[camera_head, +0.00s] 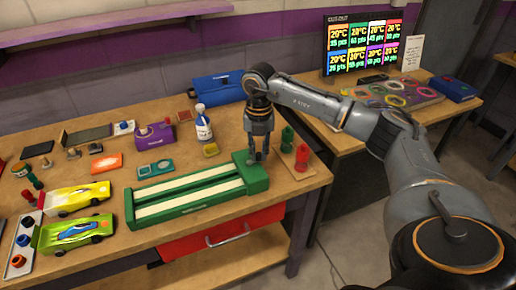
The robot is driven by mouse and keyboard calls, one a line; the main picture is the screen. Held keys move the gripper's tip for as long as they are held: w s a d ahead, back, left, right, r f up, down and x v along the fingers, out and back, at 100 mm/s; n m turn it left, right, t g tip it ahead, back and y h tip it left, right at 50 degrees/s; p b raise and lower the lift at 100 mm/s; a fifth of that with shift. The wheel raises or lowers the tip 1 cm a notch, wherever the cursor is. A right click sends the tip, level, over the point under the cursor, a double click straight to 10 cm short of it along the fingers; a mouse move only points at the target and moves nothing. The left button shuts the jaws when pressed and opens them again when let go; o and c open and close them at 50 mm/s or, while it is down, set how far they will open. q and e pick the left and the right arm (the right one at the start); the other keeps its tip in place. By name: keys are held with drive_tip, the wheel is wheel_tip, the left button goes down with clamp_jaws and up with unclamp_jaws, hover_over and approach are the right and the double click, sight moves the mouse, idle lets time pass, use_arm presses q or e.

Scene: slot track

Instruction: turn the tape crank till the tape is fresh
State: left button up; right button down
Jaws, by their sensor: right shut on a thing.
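The tape unit (250,176) is a long green base with two pale tape strips (188,197) running along it. It lies near the front right of the workbench, with its raised green block at the right end. My right gripper (258,157) points down over that block and is shut on a small part there. That part is where the tape crank would be, but the fingers mostly hide it. I cannot tell how worn the strips are. My left gripper is not in view.
Two toy cars, yellow (77,198) and green (74,232), stand left of the unit. Red and green pieces (301,157) stand on a wooden board close right of my gripper. A white bottle (203,123) and a blue case (218,89) stand behind.

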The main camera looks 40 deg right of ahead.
sight(259, 154)
drive_tip(key=shift+s+m, duration=0.1)
drive_tip(key=shift+m, duration=0.5)
drive_tip(key=c, duration=1.3)
unclamp_jaws()
wheel_tip(259, 154, up, 12)
